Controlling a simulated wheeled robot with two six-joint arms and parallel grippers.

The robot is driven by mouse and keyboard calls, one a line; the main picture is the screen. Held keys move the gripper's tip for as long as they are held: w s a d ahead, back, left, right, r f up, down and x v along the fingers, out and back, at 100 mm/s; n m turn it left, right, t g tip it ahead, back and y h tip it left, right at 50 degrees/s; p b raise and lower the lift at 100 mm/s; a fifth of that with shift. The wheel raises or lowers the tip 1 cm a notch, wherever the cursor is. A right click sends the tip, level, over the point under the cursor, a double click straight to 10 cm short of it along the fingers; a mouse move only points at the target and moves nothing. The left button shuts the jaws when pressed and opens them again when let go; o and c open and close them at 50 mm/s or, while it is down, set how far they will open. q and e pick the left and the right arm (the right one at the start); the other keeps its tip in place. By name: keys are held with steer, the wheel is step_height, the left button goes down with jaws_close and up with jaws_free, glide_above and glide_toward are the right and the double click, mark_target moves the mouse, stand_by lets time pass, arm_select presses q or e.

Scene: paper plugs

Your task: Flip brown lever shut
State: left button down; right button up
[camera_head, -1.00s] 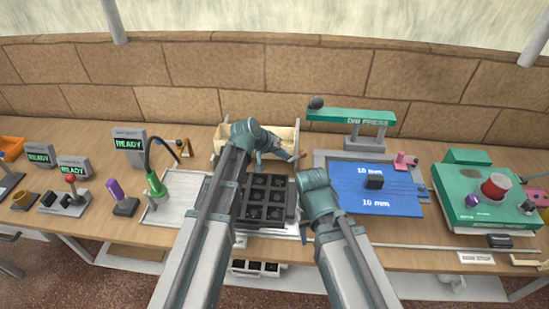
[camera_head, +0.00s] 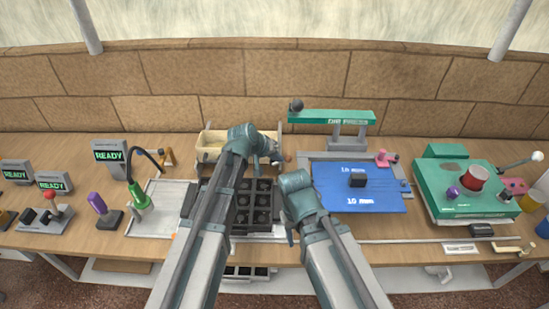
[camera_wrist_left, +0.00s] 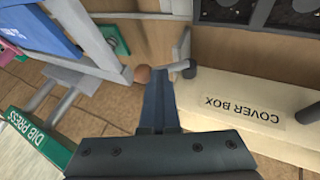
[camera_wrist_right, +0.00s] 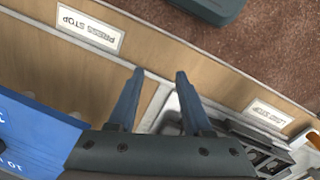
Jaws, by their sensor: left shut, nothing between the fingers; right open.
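A small brown ball knob (camera_wrist_left: 142,74), which seems to be the brown lever's end, shows in the left wrist view just left of my left gripper's tip. In the head view the knob (camera_head: 288,157) is at the right end of the cream cover box (camera_head: 211,139). My left gripper (camera_wrist_left: 158,78) is shut and empty, its fingers close beside the knob; I cannot tell if they touch. In the head view my left gripper (camera_head: 275,157) partly covers this spot, so the lever's arm is unclear. My right gripper (camera_wrist_right: 158,72) is open and empty over the table's front edge.
A black-celled tray (camera_head: 256,212) lies below my left arm. A brick wall (camera_head: 420,95) rises behind the table.

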arm_select(q)
steer(key=shift+w+d+r, duration=0.1)
steer(key=shift+d+r, duration=0.05)
steer(key=shift+d, duration=0.35)
steer(key=shift+a, duration=0.15)
arm_select(e)
steer(key=shift+r, duration=0.1)
arm_select(q)
steer(key=shift+a+r, duration=0.15)
steer(key=shift+a, duration=0.3)
arm_select(e)
steer(key=shift+d+r, duration=0.1)
steer(key=shift+d, duration=0.1)
